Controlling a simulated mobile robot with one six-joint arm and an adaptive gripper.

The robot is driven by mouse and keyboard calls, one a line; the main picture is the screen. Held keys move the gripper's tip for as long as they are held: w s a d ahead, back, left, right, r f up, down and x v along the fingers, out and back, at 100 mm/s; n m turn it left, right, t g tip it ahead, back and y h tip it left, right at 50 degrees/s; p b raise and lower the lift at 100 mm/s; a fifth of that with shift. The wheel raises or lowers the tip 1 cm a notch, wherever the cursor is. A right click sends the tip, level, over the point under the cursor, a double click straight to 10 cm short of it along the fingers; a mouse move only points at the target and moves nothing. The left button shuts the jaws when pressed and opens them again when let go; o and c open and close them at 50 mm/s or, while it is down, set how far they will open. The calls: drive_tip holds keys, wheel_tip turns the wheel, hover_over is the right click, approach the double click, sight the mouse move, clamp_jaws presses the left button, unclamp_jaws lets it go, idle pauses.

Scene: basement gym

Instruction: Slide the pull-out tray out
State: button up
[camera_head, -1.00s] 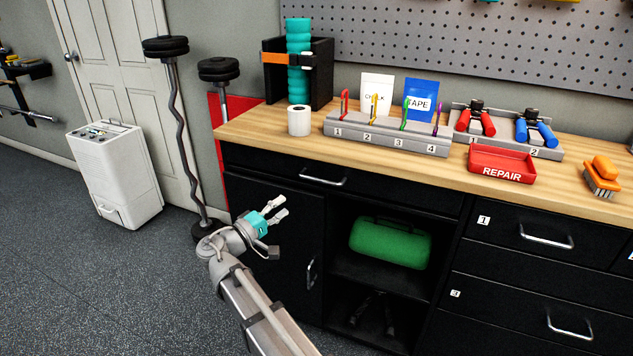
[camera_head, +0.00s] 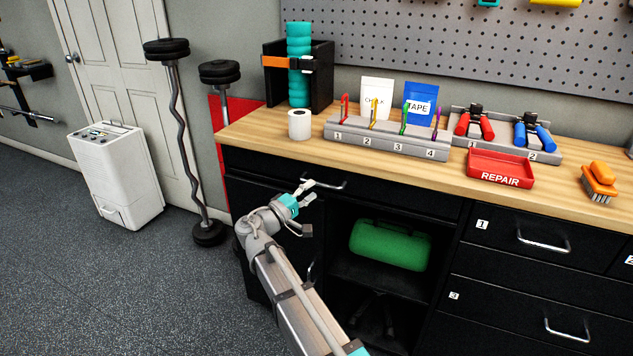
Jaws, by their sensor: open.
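The pull-out tray (camera_head: 400,200) appears to be the wide black front just under the wooden worktop, above the cupboard door and the open shelf. It looks closed, flush with the cabinet. Its silver bar handle (camera_head: 328,186) sits left of the front's middle. My gripper (camera_head: 308,191) is open, with its fingertips at the left end of this handle. I cannot tell whether the fingers touch the handle or stand just in front of it. The fingers cover the handle's left end.
A cupboard door with a vertical handle (camera_head: 311,272) is below my gripper. A green case (camera_head: 388,245) lies on the open shelf to the right. Numbered drawers (camera_head: 510,238) stand further right. A white dehumidifier-like unit (camera_head: 118,178) and barbells (camera_head: 180,140) stand left; floor between is free.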

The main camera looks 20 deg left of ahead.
sight(320, 184)
drive_tip(key=shift+x, duration=2)
clamp_jaws()
